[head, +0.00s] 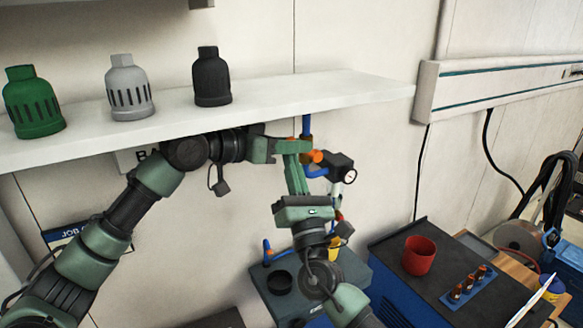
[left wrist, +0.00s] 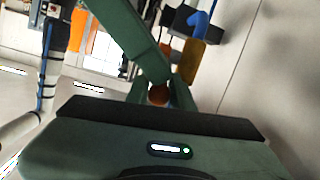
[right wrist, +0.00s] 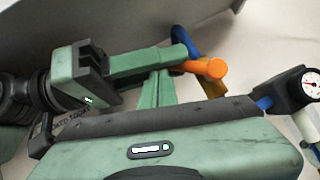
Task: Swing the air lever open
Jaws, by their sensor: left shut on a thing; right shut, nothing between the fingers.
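The orange air lever (head: 316,156) is on the blue air pipe below the shelf; its rounded end also shows in the right wrist view (right wrist: 214,68). My left gripper (head: 296,146) comes in from the left and is shut on the lever. In the left wrist view, a brownish-orange round piece (left wrist: 158,94) shows between its fingertips. My right gripper (head: 292,160) reaches up from below and is shut and empty. Its fingers (right wrist: 160,78) end close against the left fingers; I cannot tell whether they touch.
A black regulator with a round gauge (head: 350,176) is just right of the lever. The white shelf (head: 270,105) with green, grey and black cups hangs close above. A dark bench (head: 400,245) with a red cup (head: 419,256) stands lower right.

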